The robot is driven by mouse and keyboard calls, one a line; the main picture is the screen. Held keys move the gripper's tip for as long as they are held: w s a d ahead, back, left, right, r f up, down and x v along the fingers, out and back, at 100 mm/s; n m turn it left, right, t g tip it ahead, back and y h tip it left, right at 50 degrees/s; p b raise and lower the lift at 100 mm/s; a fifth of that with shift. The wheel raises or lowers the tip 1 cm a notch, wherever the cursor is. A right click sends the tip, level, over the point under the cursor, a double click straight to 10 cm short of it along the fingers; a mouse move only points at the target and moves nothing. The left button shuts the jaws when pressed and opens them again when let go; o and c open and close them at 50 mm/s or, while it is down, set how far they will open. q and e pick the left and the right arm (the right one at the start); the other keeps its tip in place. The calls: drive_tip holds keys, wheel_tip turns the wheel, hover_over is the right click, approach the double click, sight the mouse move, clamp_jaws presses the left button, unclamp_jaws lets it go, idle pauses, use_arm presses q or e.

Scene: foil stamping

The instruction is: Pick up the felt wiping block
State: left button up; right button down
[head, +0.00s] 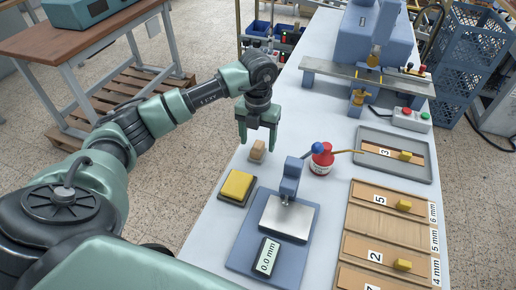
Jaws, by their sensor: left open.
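A small tan block (257,150), which looks like the felt wiping block, sits on the pale bench (228,225) near its left edge. My left gripper (258,137) points down with its two fingers apart and empty. In the picture its fingertips are just above and on either side of the block. I cannot tell the exact height of the gap between them. My right gripper is not in view.
A yellow pad (237,185) on a dark base lies nearer me. A blue gauge stand (288,185) and a red-and-white bottle (321,160) stand to the right. A grey tray (428,172) and wooden slotted rack (390,220) lie further right. A blue machine (365,40) stands behind.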

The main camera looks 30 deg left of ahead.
sight(258, 146)
use_arm(q)
wheel_tip(258, 146, down, 4)
drive_tip(key=shift+w+a+r+p, duration=0.1)
drive_tip(key=shift+r+p, duration=0.1)
drive_tip(key=shift+p, duration=0.5)
drive_tip(key=shift+f, duration=0.35)
clamp_jaws()
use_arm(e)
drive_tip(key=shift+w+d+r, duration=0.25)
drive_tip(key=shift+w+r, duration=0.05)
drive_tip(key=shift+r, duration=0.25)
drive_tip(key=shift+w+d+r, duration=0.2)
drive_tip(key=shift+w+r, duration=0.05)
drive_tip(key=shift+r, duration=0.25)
use_arm(q)
drive_tip(key=shift+r, duration=0.1)
